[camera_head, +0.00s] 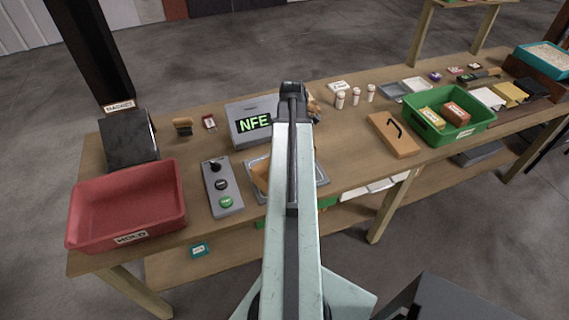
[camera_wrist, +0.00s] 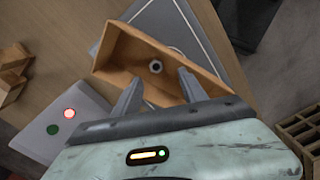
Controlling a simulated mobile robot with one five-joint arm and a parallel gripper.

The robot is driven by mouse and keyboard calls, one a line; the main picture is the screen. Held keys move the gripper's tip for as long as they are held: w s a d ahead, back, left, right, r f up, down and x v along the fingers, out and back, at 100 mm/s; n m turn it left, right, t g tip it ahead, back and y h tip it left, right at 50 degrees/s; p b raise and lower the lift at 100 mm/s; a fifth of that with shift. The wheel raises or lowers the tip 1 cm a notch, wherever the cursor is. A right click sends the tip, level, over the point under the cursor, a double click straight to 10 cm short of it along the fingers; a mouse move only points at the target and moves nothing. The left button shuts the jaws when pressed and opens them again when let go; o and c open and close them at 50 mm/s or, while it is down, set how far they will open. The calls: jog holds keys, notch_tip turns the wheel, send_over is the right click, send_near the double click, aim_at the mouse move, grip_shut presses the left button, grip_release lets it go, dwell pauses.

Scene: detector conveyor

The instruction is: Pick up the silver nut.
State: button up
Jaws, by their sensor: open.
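The silver nut (camera_wrist: 155,67) lies inside an open brown box (camera_wrist: 118,40), near the middle of its floor, in the wrist view. My gripper (camera_wrist: 158,85) is open and empty, with its two fingers apart over the near side of the box. The nut shows beyond and between the fingertips; I cannot tell the height gap. In the head view my arm hides most of the brown box (camera_head: 260,175), which sits on a grey tray (camera_head: 252,163). The nut is hidden there.
A control panel (camera_head: 222,188) with a knob and buttons stands left of the tray, and a red HOLD bin (camera_head: 180,215) is farther left. A grey NFE display unit (camera_head: 238,112) is behind. A green bin (camera_head: 490,112) stands to the right.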

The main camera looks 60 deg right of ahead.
jog(key=shift+w+f+b, duration=0.2)
jog(key=shift+f+b, duration=1.2)
jog(key=shift+f, duration=0.1)
jog(key=f+b, duration=0.5)
jog(key=shift+w+d+f, duration=0.1)
jog(key=shift+w+d, duration=0.05)
jog(key=shift+d, duration=0.1)
jog(key=shift+r, duration=0.2)
grip_shut()
